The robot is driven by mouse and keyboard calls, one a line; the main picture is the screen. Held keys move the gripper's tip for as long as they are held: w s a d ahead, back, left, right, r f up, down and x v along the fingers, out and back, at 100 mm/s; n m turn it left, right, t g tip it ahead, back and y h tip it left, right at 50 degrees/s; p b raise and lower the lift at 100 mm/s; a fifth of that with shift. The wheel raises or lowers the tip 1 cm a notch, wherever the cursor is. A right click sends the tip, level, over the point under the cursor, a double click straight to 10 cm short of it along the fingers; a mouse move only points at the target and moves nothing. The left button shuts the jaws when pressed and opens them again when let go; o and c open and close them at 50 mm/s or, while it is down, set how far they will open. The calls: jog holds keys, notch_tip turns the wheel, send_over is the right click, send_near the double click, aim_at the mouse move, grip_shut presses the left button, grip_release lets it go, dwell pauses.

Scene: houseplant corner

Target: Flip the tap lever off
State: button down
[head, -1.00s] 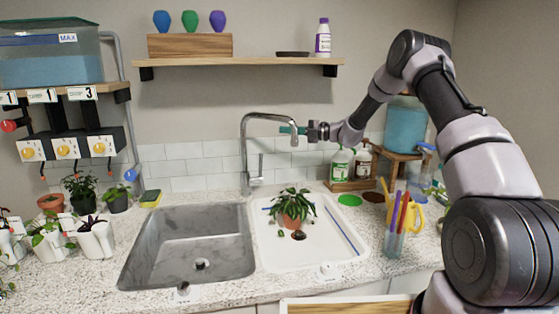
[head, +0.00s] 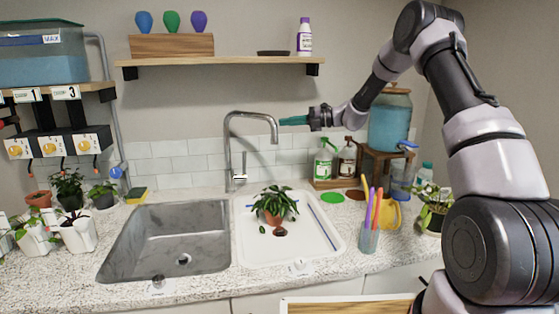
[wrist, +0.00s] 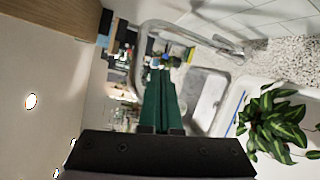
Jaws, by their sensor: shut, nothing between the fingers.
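The chrome tap (head: 228,150) stands behind the sinks, its spout arching to the right. Its small lever (head: 244,163) points up beside the base of the tap, on the right. My gripper (head: 281,121) is at the spout's right end, high above the lever and to its right; its green fingers are shut and empty. I cannot tell whether they touch the spout. In the wrist view the shut fingers (wrist: 160,75) point toward the curved spout (wrist: 142,40); the lever is not clear there. No water shows under the spout.
A potted plant (head: 273,203) stands in the white basin (head: 322,242), right of the steel sink (head: 130,262). A shelf (head: 225,60) hangs above.

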jog(key=s+d+r+n+h, duration=0.4)
jog(key=s+r+n, duration=0.2)
jog(key=s+n, duration=0.4)
jog(key=s+d+r+n+h, duration=0.4)
jog(key=s+r+n, duration=0.25)
jog(key=s, duration=0.65)
jog(key=s+d+n+t+h, duration=0.2)
jog(key=s+d+n+h, duration=0.1)
jog(key=s+d+n, duration=0.4)
jog(key=s+d+n+t+h, duration=0.2)
jog(key=s+d+n, duration=0.5)
jog(key=s, duration=0.5)
jog(key=shift+s+r+t+h, duration=0.2)
jog(key=shift+t+h, duration=0.1)
jog(key=shift+h, duration=0.3)
